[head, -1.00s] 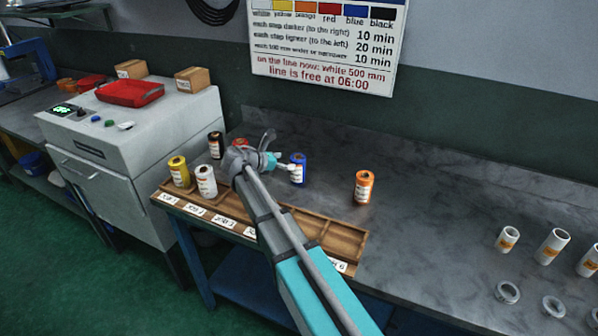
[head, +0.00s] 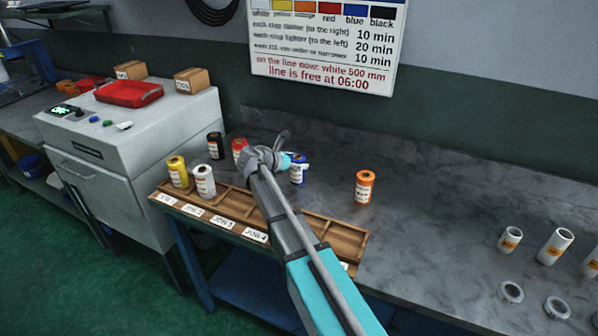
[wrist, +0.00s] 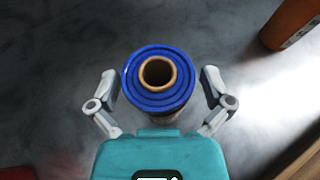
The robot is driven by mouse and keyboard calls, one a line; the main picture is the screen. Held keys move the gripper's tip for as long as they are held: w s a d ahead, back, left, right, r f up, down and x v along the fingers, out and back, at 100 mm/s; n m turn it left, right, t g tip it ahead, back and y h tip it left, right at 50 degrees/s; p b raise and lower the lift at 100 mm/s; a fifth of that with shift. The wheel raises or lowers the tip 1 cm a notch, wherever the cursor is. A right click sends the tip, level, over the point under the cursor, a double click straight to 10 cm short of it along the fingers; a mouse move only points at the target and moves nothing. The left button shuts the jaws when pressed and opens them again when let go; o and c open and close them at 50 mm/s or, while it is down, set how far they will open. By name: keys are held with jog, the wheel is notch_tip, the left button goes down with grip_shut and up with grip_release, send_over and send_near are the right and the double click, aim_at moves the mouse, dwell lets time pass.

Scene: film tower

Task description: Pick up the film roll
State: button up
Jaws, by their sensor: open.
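A blue film roll (head: 298,170) stands upright on the grey bench behind the wooden tray. In the wrist view the blue roll (wrist: 158,84) is seen from above, with its brown hollow core. My gripper (wrist: 160,88) is open, with one finger on each side of the roll and a gap visible on both sides. In the head view my gripper (head: 290,162) is at the blue roll and partly covers it. Other film rolls stand nearby: orange (head: 364,187), red (head: 239,149), black (head: 215,146), yellow (head: 177,172) and white (head: 205,181).
The wooden tray (head: 345,237) with job labels lies along the bench's front edge, under my arm. White cores (head: 510,240) and grey rings (head: 512,292) are at the right. A grey machine with a red tray (head: 129,93) stands left. The bench between orange roll and cores is clear.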

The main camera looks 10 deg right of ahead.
dwell(0.4)
jog(key=c, duration=1.1)
jog(key=shift+r, duration=0.25)
notch_tip(320, 180, up, 2)
jog(key=p, duration=0.2)
jog(key=shift+r+p, duration=0.1)
jog(key=shift+p, duration=0.25)
jog(key=s+a+r+p, duration=0.4)
jog(key=s+r+p, duration=0.6)
jog(key=s, duration=0.3)
jog(key=shift+s+r, duration=0.2)
jog(key=shift+s, duration=0.05)
